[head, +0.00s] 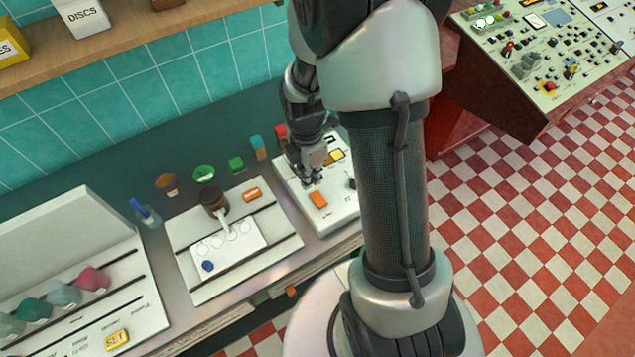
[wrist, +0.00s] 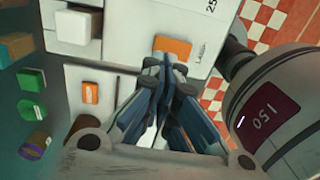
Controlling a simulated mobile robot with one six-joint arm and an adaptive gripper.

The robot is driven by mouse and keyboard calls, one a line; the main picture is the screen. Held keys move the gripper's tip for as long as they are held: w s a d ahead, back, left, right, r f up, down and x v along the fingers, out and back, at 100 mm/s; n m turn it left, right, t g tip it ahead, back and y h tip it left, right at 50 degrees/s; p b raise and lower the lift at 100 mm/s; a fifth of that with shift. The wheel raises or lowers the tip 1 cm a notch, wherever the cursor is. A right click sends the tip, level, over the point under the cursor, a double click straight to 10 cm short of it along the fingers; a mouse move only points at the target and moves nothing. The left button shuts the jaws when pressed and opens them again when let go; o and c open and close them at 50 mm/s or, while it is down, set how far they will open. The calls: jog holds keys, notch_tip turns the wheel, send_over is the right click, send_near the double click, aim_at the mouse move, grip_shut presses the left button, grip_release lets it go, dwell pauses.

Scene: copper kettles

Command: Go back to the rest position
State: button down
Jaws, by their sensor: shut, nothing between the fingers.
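My gripper (head: 311,180) hangs low over the white panel (head: 338,212) at the right end of the counter. Its fingers are shut with nothing between them. In the wrist view the closed fingertips (wrist: 172,72) point at an orange block (wrist: 173,46) on the white panel. The same orange block (head: 318,200) shows just below the fingertips in the head view. I cannot tell whether the fingertips touch it. My arm hides part of the panel's right side.
Left of the panel is a white tray (head: 185,284) with a dark brown pot (head: 214,202) and a blue piece (head: 208,266). A green cup (head: 204,174) and green cube (head: 236,163) stand behind it. A shelf (head: 130,35) runs above; checkered floor (head: 540,250) is open at right.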

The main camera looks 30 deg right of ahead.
notch_tip(320, 180, up, 8)
jog(key=w+p, duration=0.1)
jog(key=shift+w+a, duration=0.15)
jog(key=shift+a, duration=0.1)
